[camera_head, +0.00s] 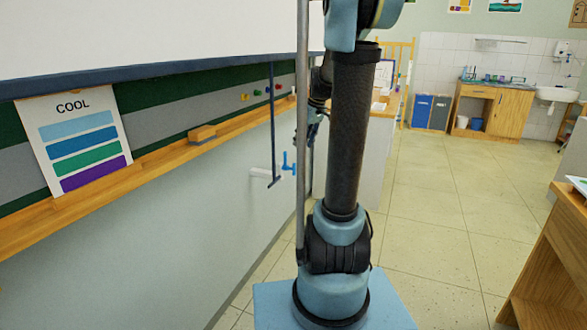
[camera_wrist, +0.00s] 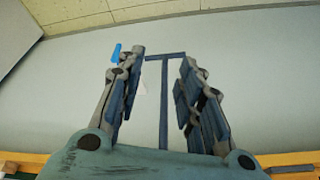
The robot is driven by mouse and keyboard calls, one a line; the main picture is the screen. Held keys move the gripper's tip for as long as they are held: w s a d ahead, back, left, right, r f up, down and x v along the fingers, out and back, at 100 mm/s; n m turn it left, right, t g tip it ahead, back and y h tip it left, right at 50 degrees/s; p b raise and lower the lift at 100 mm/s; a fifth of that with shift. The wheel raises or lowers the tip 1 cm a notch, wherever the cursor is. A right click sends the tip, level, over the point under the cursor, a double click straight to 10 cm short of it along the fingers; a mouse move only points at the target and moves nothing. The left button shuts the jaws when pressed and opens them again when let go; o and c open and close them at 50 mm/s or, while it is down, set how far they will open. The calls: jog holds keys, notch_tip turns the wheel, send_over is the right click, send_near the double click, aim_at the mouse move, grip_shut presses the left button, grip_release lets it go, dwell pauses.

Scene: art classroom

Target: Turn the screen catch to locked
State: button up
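The screen catch (camera_head: 288,163) is a small bright blue lever by a white mount (camera_head: 262,173) low on the wall, beyond a hanging dark blue pull rod (camera_head: 272,120) with a crossbar at its lower end. In the wrist view the blue catch (camera_wrist: 117,52) shows just outside my left finger's tip, partly hidden by it. My gripper (camera_wrist: 162,57) is open and empty, its two fingers spread. The pull rod (camera_wrist: 164,105) appears between the fingers; I cannot tell whether anything touches. In the head view my arm largely hides the gripper.
A wooden ledge (camera_head: 100,190) with an eraser block (camera_head: 202,133) runs along the wall under the green board. The white screen (camera_head: 150,35) hangs above. A white-sided table (camera_head: 372,165) stands behind my arm. Tiled floor (camera_head: 430,230) is open to the right, with a wooden desk (camera_head: 555,260) beyond.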

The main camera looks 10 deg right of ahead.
jog(key=n, duration=0.2)
send_near(294, 165)
jog(key=shift+y, duration=0.4)
jog(key=x, duration=0.7)
jog(key=d+x, duration=0.1)
jog(key=x, duration=0.2)
jog(key=shift+w+a+f, duration=0.1)
jog(key=shift+w+f, duration=0.25)
jog(key=shift+w, duration=0.05)
jog(key=shift+t, duration=0.3)
jog(key=c, duration=0.7)
grip_shut()
